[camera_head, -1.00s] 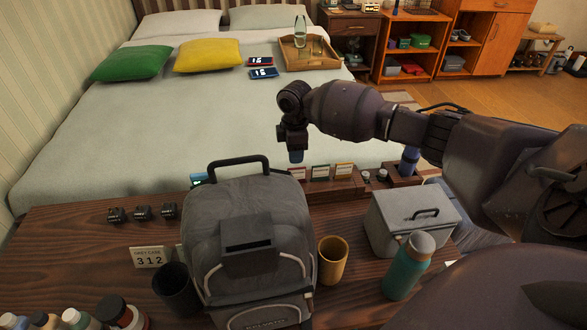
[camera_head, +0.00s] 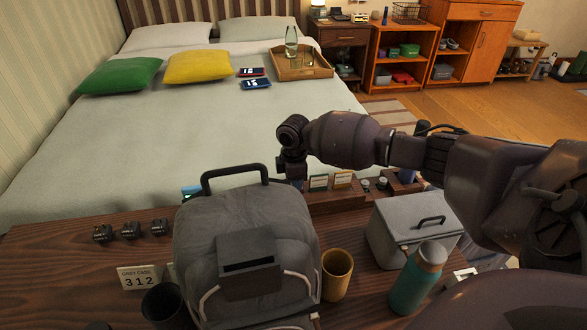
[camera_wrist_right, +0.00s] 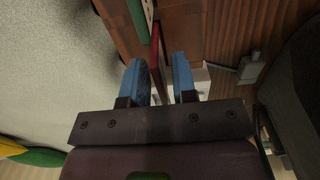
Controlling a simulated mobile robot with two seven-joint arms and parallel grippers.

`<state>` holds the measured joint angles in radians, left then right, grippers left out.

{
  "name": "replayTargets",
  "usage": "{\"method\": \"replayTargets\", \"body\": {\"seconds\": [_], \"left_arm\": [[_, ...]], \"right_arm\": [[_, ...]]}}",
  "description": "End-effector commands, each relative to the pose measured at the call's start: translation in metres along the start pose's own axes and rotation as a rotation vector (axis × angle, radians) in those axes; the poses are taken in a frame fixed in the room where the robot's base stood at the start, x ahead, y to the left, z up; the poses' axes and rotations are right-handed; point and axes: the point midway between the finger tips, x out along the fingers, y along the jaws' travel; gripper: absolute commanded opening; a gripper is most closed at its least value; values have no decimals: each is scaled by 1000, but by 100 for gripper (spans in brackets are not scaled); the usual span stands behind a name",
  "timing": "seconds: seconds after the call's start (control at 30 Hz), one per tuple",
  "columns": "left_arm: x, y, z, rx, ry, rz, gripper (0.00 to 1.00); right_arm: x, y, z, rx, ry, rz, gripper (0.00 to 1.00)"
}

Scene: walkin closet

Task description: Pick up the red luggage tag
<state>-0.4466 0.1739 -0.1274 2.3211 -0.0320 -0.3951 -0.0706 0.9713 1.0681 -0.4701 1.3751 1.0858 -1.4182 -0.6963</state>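The red luggage tag (camera_wrist_right: 155,44) shows edge-on in the right wrist view, a thin red strip at the fingertips. In the head view it is hidden behind my right gripper (camera_head: 292,183). My right gripper, with blue fingers (camera_wrist_right: 159,76), points down at the left end of the wooden tag holder (camera_head: 336,200). A gap shows between its fingers, with the tag's edge in or just beyond that gap, nearer the left finger; contact cannot be told. My left gripper is not in view.
A grey backpack (camera_head: 245,240) with a raised handle stands close in front. A tan cup (camera_head: 336,275), teal bottle (camera_head: 415,280) and grey case (camera_head: 385,228) stand to the right. The bed (camera_head: 180,140) lies behind. The dark wooden bench top (camera_head: 60,265) has free room at left.

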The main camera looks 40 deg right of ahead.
Motion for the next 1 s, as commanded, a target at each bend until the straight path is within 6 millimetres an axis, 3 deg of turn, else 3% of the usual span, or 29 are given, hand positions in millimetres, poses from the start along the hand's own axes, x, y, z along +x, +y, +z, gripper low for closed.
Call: {"method": "replayTargets", "body": {"seconds": [0.03, 0.17, 0.57, 0.77, 1.0], "left_arm": [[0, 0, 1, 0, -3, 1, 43], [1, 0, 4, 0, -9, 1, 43], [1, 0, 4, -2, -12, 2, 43], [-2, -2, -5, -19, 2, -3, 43], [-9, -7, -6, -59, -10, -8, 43]], "right_arm": [[0, 0, 0, 0, 0, 0, 18], [1, 0, 0, 0, -1, -1, 0], [-4, 0, 0, 0, 0, 0, 0], [-35, 1, -1, 0, 4, 8, 0], [-99, 2, -1, 0, 8, 12, 0]]}}
